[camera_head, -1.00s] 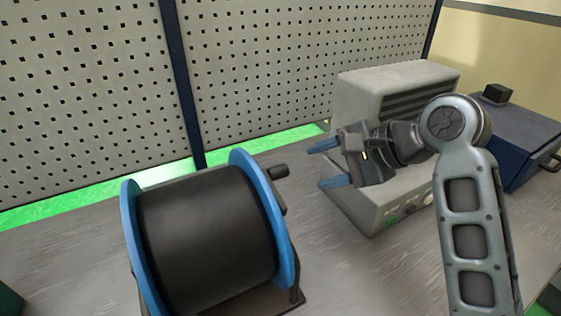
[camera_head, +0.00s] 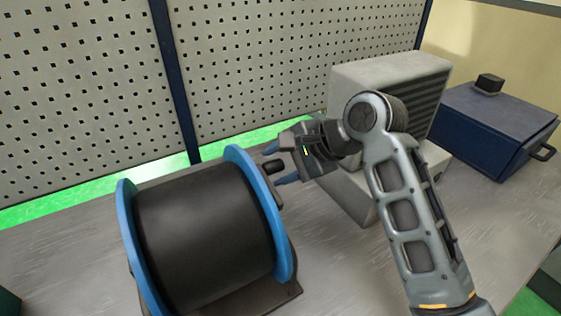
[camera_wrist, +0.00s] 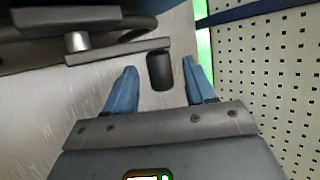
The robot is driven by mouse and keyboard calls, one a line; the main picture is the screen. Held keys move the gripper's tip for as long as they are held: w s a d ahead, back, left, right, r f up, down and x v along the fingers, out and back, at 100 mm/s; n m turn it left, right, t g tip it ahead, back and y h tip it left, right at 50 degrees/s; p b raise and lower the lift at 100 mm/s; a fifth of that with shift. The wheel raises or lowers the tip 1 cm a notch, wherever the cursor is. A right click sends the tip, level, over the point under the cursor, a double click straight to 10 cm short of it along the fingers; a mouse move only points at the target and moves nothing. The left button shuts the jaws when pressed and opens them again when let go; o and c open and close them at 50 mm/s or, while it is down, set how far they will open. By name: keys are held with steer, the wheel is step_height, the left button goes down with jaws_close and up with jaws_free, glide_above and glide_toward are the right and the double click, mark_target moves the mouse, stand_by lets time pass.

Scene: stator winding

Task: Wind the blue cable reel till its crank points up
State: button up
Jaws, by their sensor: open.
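The cable reel (camera_head: 205,228) stands on the table at the left in the head view, with blue flanges and a black drum. Its crank is on the right side. The dark crank handle (camera_head: 274,166) sticks out to the right near the flange's upper right edge. My gripper (camera_head: 279,164) is open, its blue fingertips beside the handle. In the wrist view the handle (camera_wrist: 160,70) lies between and just ahead of the two blue fingers (camera_wrist: 157,85). The crank arm (camera_wrist: 118,50) runs left from it to a silver hub. Contact with the handle does not show.
A grey vented machine (camera_head: 390,85) stands behind my arm. A dark blue box (camera_head: 497,125) with a handle is at the right. A perforated panel (camera_head: 290,65) rises behind the table (camera_head: 325,265). Bare table lies right of the reel.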

steer(key=shift+c, duration=0.2)
jaws_close()
stand_by(0.3)
